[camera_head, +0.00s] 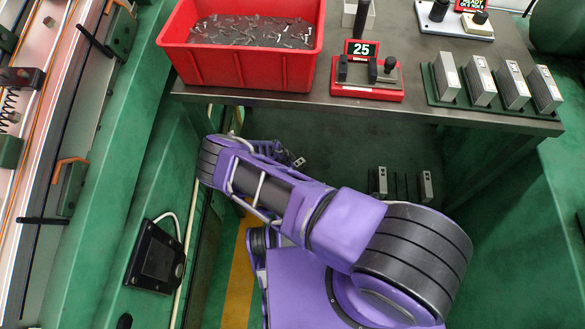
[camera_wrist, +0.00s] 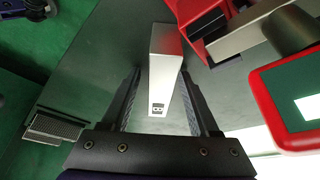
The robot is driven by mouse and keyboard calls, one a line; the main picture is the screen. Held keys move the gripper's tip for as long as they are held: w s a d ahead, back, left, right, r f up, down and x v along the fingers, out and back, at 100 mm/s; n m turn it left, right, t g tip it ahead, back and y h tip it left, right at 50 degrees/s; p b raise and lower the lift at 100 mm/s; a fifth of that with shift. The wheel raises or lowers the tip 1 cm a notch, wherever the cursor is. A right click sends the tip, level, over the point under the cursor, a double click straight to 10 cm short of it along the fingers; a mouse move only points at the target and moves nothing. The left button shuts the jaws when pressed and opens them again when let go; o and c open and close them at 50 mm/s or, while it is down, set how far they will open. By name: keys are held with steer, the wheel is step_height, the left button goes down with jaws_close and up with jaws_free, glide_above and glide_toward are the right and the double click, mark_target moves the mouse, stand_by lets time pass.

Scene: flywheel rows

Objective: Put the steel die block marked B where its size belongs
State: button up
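A pale steel block (camera_wrist: 165,72) stands on a dark grey surface in the wrist view, with a small dark marking on its near end that I cannot read. My gripper (camera_wrist: 162,72) has its two black fingers spread on either side of it, with a gap at the left finger; the right finger is close to or touching it. In the head view my gripper is not clearly seen, hidden among my purple arm links. A green rack (camera_head: 433,98) at the bench's right holds several steel blocks (camera_head: 481,82). No letter B is legible.
A red bin (camera_head: 235,68) of metal bits and a red gauge (camera_head: 367,90) with a display reading 25 stand on the bench. More blocks (camera_head: 381,182) stand lower down. Red equipment (camera_wrist: 200,45) and a red-framed display (camera_wrist: 258,110) are close to my gripper's right.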

steer(key=shift+r, duration=0.1)
steer(key=p+v, duration=0.2)
steer(key=v, duration=1)
stand_by(0.4)
